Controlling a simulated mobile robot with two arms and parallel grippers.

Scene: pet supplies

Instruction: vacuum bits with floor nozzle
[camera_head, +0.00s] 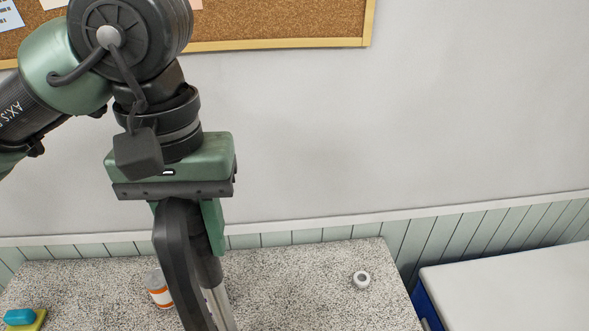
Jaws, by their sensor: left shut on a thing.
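My left gripper (212,232) comes in from the upper left and points down, with its green fingers shut on the dark vacuum handle (180,262). A grey wand (219,302) runs down from the handle and leaves the picture at the bottom edge. The floor nozzle is out of view below. I cannot make out any bits in this view. My right gripper is not in view.
A speckled grey surface (300,290) lies below, against the panelled wall. On it are a white and orange bottle (158,290), a small white ring-shaped thing (361,280) and a blue and yellow item (22,318). A white-topped blue unit (520,285) stands at right.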

